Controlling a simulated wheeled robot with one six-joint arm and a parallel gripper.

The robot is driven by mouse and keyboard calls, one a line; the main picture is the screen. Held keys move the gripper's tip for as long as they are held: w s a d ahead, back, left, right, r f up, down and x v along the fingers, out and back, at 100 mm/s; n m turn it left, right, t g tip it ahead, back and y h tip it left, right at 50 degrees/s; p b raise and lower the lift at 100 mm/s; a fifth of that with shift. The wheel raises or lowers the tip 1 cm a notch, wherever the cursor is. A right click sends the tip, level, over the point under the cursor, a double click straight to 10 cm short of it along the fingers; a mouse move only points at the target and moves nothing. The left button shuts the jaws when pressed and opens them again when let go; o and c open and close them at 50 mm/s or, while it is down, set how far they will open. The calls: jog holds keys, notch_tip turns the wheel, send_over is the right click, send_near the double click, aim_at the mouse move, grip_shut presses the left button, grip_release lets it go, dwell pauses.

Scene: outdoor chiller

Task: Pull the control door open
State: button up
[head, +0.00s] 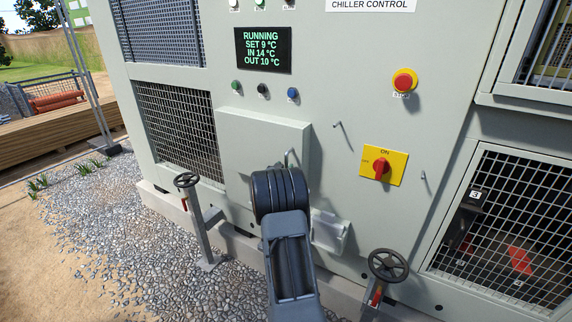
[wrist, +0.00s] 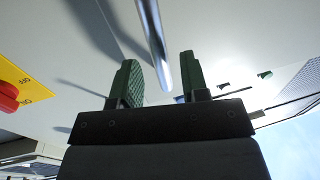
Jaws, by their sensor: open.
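The control door is most likely the pale grey raised panel (head: 245,135) in the middle of the chiller front in the head view. My arm covers its lower right part. A small bit of metal handle (head: 286,158) shows just above my wrist. In the wrist view my gripper (wrist: 157,57) is open, with a green ridged finger on each side. A round metal bar (wrist: 150,30) runs down between the two fingers, with a gap visible on both sides. In the head view my fingers are hidden behind my wrist.
A yellow plate with a red rotary switch (head: 381,168) and a red stop button (head: 404,80) are to the right. Thin metal hooks (head: 343,132) stick out nearby. Handwheels (head: 187,181) (head: 388,265) stand low on either side of my arm. Gravel (head: 110,240) lies at left.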

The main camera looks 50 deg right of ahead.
jog(key=shift+x, duration=1.25)
jog(key=shift+c, duration=0.2)
grip_shut()
